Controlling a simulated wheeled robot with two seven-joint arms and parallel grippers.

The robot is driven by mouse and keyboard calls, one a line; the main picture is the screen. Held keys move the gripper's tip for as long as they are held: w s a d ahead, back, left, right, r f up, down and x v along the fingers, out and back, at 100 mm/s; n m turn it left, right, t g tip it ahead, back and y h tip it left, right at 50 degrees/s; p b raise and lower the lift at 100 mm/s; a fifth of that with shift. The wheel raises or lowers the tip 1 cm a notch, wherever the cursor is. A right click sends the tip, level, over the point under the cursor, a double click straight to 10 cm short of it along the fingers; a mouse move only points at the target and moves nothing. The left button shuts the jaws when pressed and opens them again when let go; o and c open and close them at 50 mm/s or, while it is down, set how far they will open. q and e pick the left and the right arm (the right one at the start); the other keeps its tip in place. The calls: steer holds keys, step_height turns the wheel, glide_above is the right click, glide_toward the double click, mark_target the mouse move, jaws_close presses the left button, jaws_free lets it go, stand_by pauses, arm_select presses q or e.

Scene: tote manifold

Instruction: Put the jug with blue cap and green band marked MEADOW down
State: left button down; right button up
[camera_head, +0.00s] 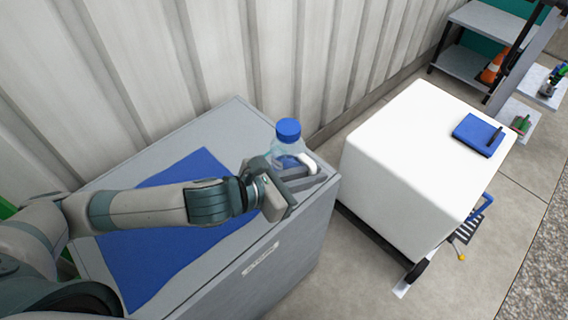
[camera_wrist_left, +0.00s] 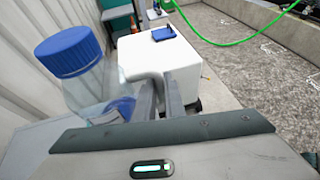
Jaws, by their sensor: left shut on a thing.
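The clear jug (camera_head: 285,154) has a blue cap (camera_head: 288,130) and stands upright over the back right corner of the grey cabinet top (camera_head: 228,115). No green band or MEADOW marking is readable. My right gripper is not in view.
A blue mat (camera_head: 165,225) covers much of the cabinet top. A corrugated wall (camera_head: 230,50) stands close behind. To the right, across a gap, a white block (camera_head: 400,150) carries a blue notebook (camera_head: 478,134). Shelving (camera_head: 462,62) stands farther back.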

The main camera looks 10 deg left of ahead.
arm_select(q)
steer(key=w+a+f+p, duration=0.3)
steer(key=w+a+f, duration=0.2)
steer(key=w, duration=0.5)
steer(key=shift+a+f, duration=0.15)
steer(key=shift+f, duration=0.7)
steer(key=shift+f+p, duration=0.75)
steer(key=shift+f, duration=1.2)
steer(key=shift+f, duration=0.2)
steer(key=c, duration=1.8)
jaws_free()
steer(key=shift+c, duration=0.2)
